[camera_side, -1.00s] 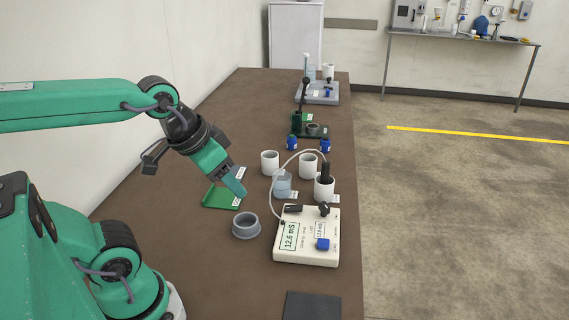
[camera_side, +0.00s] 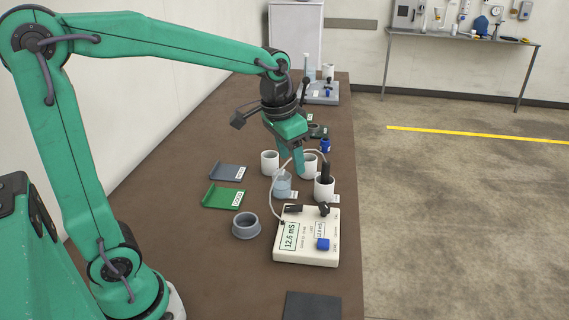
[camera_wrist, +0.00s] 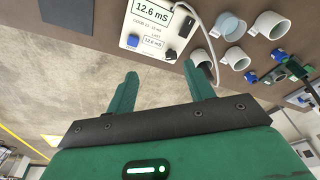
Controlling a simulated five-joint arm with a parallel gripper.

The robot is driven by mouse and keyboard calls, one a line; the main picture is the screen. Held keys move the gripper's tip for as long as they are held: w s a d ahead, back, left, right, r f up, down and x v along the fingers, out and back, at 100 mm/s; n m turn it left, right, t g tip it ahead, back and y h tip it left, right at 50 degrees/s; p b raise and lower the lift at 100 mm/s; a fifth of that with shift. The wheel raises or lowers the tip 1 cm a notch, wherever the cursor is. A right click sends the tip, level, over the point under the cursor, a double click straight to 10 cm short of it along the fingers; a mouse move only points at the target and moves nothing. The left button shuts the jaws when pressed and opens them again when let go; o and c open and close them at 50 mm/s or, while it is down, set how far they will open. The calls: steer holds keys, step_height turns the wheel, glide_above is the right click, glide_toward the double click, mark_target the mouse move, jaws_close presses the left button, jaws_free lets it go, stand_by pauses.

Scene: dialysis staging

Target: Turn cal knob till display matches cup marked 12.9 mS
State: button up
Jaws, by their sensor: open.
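The cream meter (camera_side: 291,257) sits on the brown bench in the side view; its main display (camera_side: 289,236) reads 12.6 mS. In the wrist view the display (camera_wrist: 152,10) also reads 12.6 mS. A black knob (camera_side: 324,209) is on the meter's upper right, and a blue square piece (camera_side: 323,244) is on its lower right. A black probe (camera_side: 326,172) stands in a white cup (camera_side: 324,193). The cup labels are too small to read. My gripper (camera_side: 292,172) is open and empty above the bench, over the cups, behind the meter; its fingers show apart in the wrist view (camera_wrist: 160,70).
A glass beaker (camera_side: 282,184) and white cups (camera_side: 270,161) stand close together behind the meter, with a cable looping over. A dark mat (camera_side: 311,306) lies in front.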

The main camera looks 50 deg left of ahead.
mark_target(325, 205)
steer(key=shift+w+a+f+m+g, duration=0.2)
steer(key=shift+w+f+g, duration=0.25)
steer(key=shift+w+f, duration=1.5)
steer(key=shift+w+a+f+m+g, duration=0.1)
steer(key=shift+w+f+m+g, duration=0.25)
steer(key=shift+w+f, duration=1.6)
steer(key=shift+w+a+f+m+g, duration=0.15)
steer(key=shift+w+f+g, duration=0.35)
steer(key=shift+w+f, duration=1.45)
steer(key=shift+w+r, duration=0.3)
steer(key=shift+f, duration=3.85)
steer(key=c, duration=1)
